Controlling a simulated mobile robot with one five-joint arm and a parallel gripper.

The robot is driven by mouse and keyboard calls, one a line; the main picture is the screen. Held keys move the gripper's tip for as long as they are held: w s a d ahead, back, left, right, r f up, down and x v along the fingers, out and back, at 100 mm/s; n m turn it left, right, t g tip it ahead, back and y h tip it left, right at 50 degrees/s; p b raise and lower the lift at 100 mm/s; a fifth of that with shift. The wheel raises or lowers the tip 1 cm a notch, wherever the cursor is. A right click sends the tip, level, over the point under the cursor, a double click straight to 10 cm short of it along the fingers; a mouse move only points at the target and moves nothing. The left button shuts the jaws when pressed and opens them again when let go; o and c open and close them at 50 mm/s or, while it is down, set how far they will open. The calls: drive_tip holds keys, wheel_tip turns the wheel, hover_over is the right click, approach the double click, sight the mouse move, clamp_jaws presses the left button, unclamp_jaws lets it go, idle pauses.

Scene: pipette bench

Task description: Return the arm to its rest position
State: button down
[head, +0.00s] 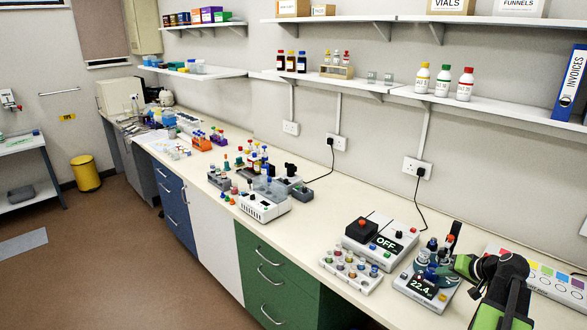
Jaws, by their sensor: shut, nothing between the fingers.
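My arm, black and green, rises at the lower right of the head view. Its green end, my gripper (458,266), points left over the bench. It is shut and empty. It is beside the small bottles and dark upright pieces that stand on a white device (426,293) with a display reading about 22.4. Whether the gripper touches any of these cannot be told. My arm hides part of the bench behind it.
The long bench (335,215) runs to the far left. A white device reading OFF (384,244) and a rack of capped vials (350,271) stand left of my gripper. A strip with coloured squares (547,279) lies right. Shelves (490,103) hang above. Bare bench lies in the middle.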

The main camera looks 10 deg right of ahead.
drive_tip(key=w+a+n+g+y, duration=0.1)
drive_tip(key=w+a+n, duration=0.1)
drive_tip(key=w+a, duration=0.6)
drive_tip(key=w+a+n+y, duration=0.2)
drive_tip(key=w+a, duration=0.1)
drive_tip(key=a, duration=0.9)
drive_tip(key=a+f+n+g, duration=0.2)
drive_tip(key=a, duration=0.8)
drive_tip(key=a+f+n+g, duration=0.2)
drive_tip(key=a, duration=0.8)
drive_tip(key=s+a+f+n+g+h, duration=0.1)
drive_tip(key=s+a+f+g+h, duration=0.2)
drive_tip(key=s+a, duration=0.5)
drive_tip(key=shift+s+d+f+m+g+h, duration=0.1)
drive_tip(key=shift+s+d+m+g+h, duration=0.15)
drive_tip(key=shift+s+d+m+h, duration=0.25)
drive_tip(key=shift+s+d+f+m+g+h, duration=0.1)
drive_tip(key=shift+s+d+m+g+h, duration=0.3)
drive_tip(key=shift+d, duration=0.3)
